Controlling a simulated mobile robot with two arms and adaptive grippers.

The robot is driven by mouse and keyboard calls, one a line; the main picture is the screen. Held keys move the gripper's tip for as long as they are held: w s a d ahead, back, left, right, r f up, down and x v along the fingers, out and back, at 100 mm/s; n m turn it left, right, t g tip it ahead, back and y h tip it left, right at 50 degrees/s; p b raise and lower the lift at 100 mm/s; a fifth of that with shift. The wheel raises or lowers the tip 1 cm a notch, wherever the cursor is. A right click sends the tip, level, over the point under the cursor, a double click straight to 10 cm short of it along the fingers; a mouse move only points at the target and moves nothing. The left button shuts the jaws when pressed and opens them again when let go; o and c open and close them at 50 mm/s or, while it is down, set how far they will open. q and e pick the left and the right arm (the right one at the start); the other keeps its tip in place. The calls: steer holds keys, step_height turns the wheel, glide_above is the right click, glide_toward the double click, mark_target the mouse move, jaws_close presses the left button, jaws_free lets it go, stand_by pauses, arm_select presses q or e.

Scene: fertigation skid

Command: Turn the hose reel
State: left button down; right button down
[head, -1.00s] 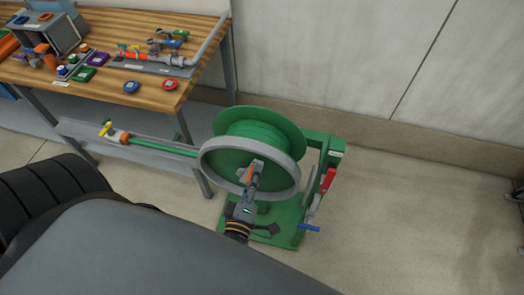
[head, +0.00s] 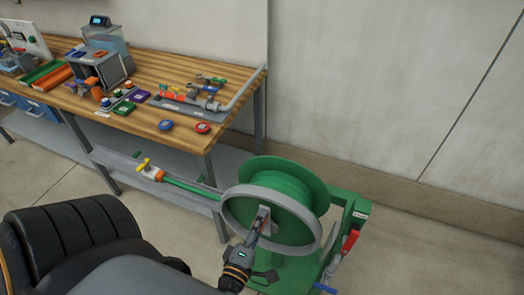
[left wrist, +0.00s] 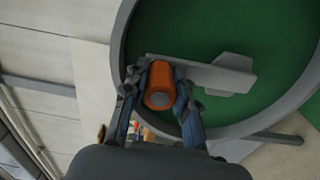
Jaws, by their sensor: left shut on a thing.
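The green hose reel (head: 287,187) stands on a green base on the floor, with a grey ring-shaped rim (head: 231,217) on its near side. A green hose (head: 190,186) runs from it to the left, ending in an orange and yellow fitting (head: 150,171). My left gripper (head: 255,230) is at the reel's near face, inside the ring's outline. In the left wrist view its fingers (left wrist: 158,88) are shut on an orange handle (left wrist: 159,80), beside a grey crank bar (left wrist: 205,76). The fingers partly hide the handle in the head view. My right gripper is out of view.
A wooden workbench (head: 150,120) with valves, pucks and boxes stands behind and to the left. A red lever (head: 350,243) and a blue handle (head: 325,288) are on the reel stand's right. Floor to the right is clear.

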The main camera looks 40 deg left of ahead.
arm_select(q)
steer(key=shift+a+r, duration=0.1)
steer(key=shift+a, duration=0.15)
steer(key=c, duration=1.1)
jaws_free()
steer(key=shift+o, duration=0.2)
steer(key=shift+s+d, duration=0.2)
steer(key=shift+s, duration=0.15)
steer(key=v, duration=1.1)
steer(key=shift+s, duration=0.1)
